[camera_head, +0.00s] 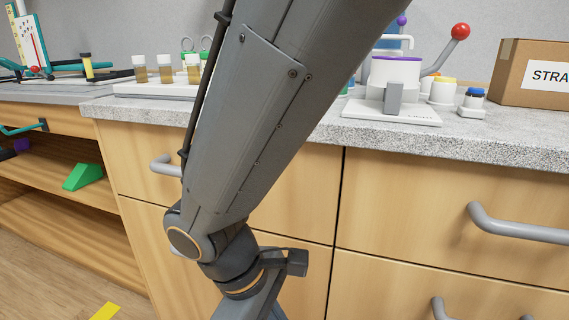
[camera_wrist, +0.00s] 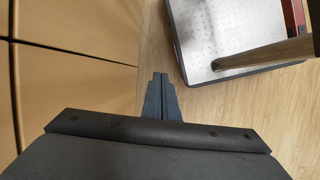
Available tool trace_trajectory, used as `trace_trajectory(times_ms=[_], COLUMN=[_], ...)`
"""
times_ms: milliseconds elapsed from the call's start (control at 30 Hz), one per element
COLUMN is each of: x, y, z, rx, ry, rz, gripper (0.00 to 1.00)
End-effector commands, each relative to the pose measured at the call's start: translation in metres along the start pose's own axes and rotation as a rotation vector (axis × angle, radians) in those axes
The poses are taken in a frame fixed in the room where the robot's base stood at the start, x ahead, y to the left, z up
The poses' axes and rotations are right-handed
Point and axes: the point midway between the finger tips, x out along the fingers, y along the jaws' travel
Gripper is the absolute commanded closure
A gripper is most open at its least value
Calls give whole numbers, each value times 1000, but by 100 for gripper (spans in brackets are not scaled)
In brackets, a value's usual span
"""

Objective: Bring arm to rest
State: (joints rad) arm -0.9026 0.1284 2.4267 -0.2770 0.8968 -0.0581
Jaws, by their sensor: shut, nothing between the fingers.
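My gripper (camera_wrist: 160,78) is shut and empty in the wrist view, with its fingertips together, over the wooden floor beside the light wood cabinet front. In the head view my grey arm reaches down across the middle of the picture, in front of the drawers. Its lower end runs out of the bottom edge there, so the fingertips are hidden in that view.
The drawer fronts (camera_head: 285,210) have grey handles (camera_head: 525,226) sticking out. The speckled counter (camera_head: 330,132) holds a white device (camera_head: 392,85), vials (camera_head: 166,68) and a cardboard box (camera_head: 535,75). Open shelves with a green wedge (camera_head: 83,177) are left. A metal-topped platform (camera_wrist: 225,35) stands near my gripper.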

Motion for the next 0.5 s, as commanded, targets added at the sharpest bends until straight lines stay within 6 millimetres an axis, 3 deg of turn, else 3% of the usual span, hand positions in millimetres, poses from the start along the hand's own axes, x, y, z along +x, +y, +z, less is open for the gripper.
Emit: trace_trajectory(times_ms=[233, 500], x=[-12, -30], y=[-6, 2], z=[-2, -6], rx=[323, 591], ry=[202, 357], rz=[-173, -288], gripper=[100, 100])
